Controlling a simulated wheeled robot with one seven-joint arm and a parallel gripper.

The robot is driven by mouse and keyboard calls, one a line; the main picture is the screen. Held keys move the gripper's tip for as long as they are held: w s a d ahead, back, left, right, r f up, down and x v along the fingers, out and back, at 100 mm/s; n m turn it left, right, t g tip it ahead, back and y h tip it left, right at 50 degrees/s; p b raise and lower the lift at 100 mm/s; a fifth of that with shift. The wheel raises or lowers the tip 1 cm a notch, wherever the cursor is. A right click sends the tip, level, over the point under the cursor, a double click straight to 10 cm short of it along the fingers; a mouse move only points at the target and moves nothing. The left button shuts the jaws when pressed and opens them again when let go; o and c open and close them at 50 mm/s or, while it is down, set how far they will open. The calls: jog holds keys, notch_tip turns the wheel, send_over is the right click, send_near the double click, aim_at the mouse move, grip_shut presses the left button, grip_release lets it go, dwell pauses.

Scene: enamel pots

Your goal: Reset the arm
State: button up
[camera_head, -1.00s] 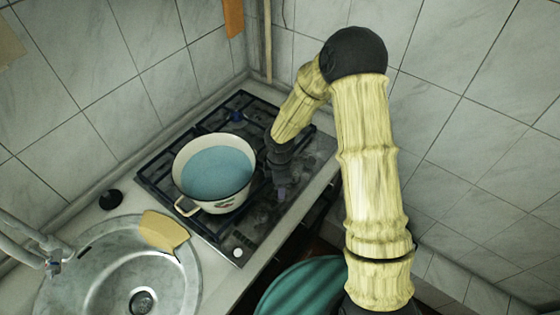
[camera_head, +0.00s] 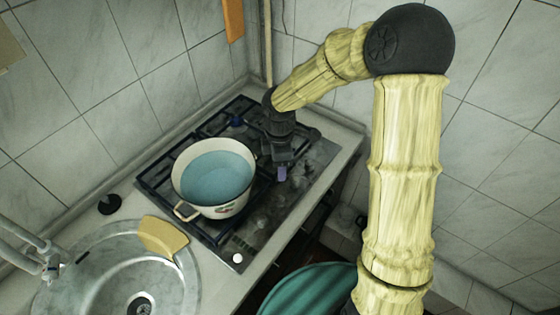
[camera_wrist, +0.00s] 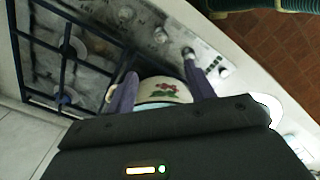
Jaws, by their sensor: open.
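My gripper (camera_head: 274,172) is above the right side of the stove, just right of the pot in the head view. In the wrist view its two purple fingers (camera_wrist: 163,98) are spread apart, with the side of the pot (camera_wrist: 160,90) showing between and beyond them. I cannot tell whether they touch it. The pot (camera_head: 207,211) is white enamel with a flower print and a blue inside, upright on the black grate (camera_head: 157,180) of the stove. My arm bends high at the right of the head view and reaches left and down to the gripper.
A round metal sink (camera_head: 75,300) with a tap (camera_head: 30,245) is at the lower left, a yellow cloth-like piece (camera_head: 163,237) on its rim. A green round seat (camera_head: 310,288) stands below the counter. Tiled walls close off the back and right.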

jog(key=s+d+r+m+t, duration=0.1)
jog(key=s+d+r+m, duration=0.2)
jog(key=s+d+m, duration=0.3)
jog(key=s+d+r+m+t, duration=0.1)
jog(key=s+d+r+m, duration=0.3)
jog(key=m, duration=0.9)
jog(key=s+d, duration=0.2)
jog(key=d, duration=0.1)
jog(key=shift+s+d+t, duration=0.15)
jog(key=shift+d+t, duration=0.15)
jog(key=shift+d, duration=0.1)
grip_shut()
dwell(1.0)
